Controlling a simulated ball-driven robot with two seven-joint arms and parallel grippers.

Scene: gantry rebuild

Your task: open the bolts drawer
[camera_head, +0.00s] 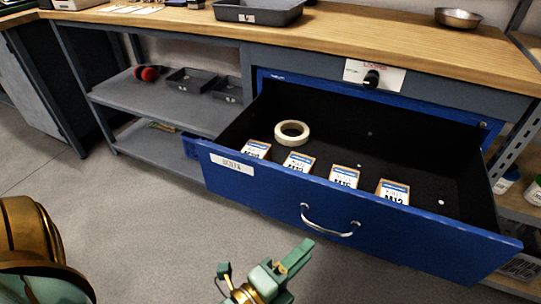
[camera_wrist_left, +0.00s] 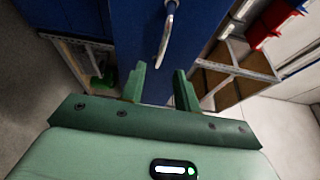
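The blue bolts drawer (camera_head: 270,199) is pulled far out of the bench, and its black inside shows. A white label (camera_head: 232,165) on the left of its front appears to read BOLTS. Its silver bar handle (camera_head: 330,223) is free, with nothing on it. My left gripper (camera_head: 292,262) is in front of and below the handle, apart from it. In the left wrist view its two green fingers (camera_wrist_left: 160,72) are spread with nothing between them, and the handle (camera_wrist_left: 165,36) shows beyond the tips. My right gripper is not in view.
The drawer holds a roll of tape (camera_head: 291,133) and several small boxes (camera_head: 343,177). A grey tray (camera_head: 258,11) and metal bowl (camera_head: 458,18) stand on the wooden worktop (camera_head: 400,45). Shelves (camera_head: 165,105) are at left. The floor (camera_head: 140,225) before the drawer is clear.

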